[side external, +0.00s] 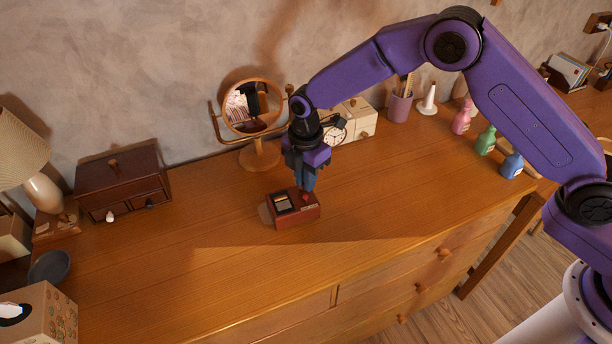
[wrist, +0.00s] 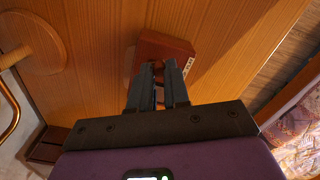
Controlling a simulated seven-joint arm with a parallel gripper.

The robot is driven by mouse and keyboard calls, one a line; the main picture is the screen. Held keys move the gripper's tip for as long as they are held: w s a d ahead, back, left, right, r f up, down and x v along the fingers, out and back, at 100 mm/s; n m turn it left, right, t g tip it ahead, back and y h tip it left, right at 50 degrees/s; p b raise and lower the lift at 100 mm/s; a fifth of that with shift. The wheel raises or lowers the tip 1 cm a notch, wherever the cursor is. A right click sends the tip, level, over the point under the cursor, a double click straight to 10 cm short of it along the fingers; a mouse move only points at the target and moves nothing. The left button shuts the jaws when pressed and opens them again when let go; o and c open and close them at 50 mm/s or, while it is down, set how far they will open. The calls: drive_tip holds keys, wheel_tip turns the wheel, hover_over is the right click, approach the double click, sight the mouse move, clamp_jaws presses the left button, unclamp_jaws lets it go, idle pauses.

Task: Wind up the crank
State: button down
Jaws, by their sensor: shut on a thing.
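A small reddish-brown box (side external: 291,211) with a dark square window on top sits on the wooden dresser top. A small red part (side external: 305,197) shows on the box's right side, by my fingertips. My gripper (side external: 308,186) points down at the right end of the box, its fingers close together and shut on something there. In the wrist view the box (wrist: 165,48) lies just beyond my gripper (wrist: 161,70). The fingers hide what they hold, so I cannot make out the crank itself.
A round mirror (side external: 253,108) on a wooden stand and a cream clock box (side external: 350,120) stand behind my gripper. A dark wooden chest (side external: 124,183) is at the left. The dresser top (side external: 400,190) is clear to the right and in front.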

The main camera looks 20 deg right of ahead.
idle(0.4)
drive_tip(key=c, duration=1.1)
unclamp_jaws()
drive_tip(key=shift+r, duration=0.1)
wheel_tip(320, 180, up, 17)
drive_tip(key=shift+r, duration=0.15)
